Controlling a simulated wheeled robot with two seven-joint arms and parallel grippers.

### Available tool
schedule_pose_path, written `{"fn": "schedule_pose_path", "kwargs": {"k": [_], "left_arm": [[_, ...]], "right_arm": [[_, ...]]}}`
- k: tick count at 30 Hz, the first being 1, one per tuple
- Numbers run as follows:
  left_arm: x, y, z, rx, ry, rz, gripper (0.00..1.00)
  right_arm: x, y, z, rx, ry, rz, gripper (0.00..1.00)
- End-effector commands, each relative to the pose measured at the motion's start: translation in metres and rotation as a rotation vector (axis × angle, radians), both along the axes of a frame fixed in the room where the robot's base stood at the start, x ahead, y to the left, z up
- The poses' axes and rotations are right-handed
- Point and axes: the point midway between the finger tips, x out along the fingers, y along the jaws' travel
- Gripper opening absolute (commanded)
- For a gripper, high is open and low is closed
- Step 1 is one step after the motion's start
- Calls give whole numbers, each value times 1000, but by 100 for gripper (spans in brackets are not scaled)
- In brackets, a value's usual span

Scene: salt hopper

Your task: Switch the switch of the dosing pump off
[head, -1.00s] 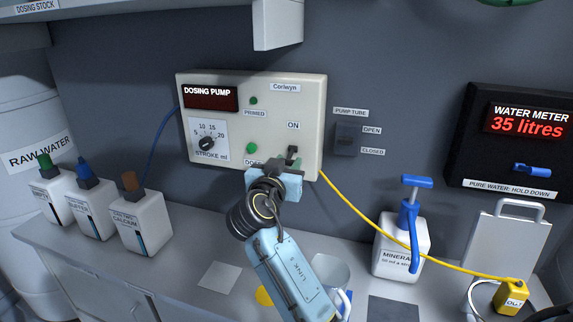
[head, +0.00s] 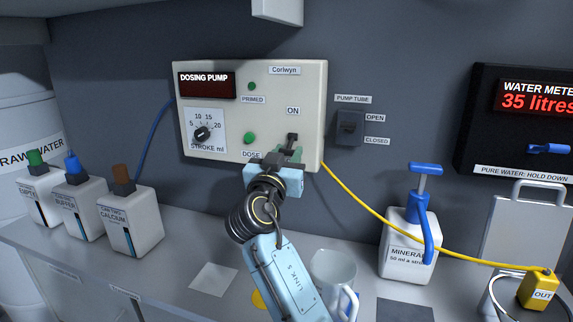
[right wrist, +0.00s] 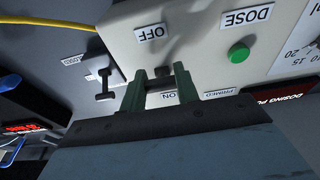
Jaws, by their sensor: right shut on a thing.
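The dosing pump (head: 228,130) is a cream box on the back wall with a dark display. Its small black switch (head: 292,137) sits at lower right, below the ON label (head: 293,111). My right gripper (head: 284,157) reaches up to it from below. In the right wrist view, the gripper (right wrist: 160,88) has its two green fingers shut on the switch lever (right wrist: 160,72), between the OFF label (right wrist: 155,32) and the ON label (right wrist: 170,94). The fingers partly cover the lever, so I cannot tell its exact position. My left gripper is not in view.
A pump tube lever (head: 349,128) is on the wall to the right. A yellow tube (head: 370,207) runs from the pump to the right. Several white bottles stand at left.

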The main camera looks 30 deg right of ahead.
Motion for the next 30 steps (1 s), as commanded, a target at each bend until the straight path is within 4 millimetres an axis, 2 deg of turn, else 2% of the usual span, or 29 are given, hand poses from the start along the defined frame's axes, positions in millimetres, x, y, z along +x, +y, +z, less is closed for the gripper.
{"fn": "schedule_pose_path", "kwargs": {"k": [8,9,14,23,26,30], "left_arm": [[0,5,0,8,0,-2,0],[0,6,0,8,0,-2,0],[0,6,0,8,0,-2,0],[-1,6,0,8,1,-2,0],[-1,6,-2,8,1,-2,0],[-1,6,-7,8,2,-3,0]], "right_arm": [[0,0,1,-3,1,-1,8],[0,0,0,-3,1,-1,33],[0,0,0,-3,1,-1,53],[-1,1,-1,-2,1,1,53],[-6,8,-3,-1,1,2,53],[-22,27,-10,1,2,4,53]]}}
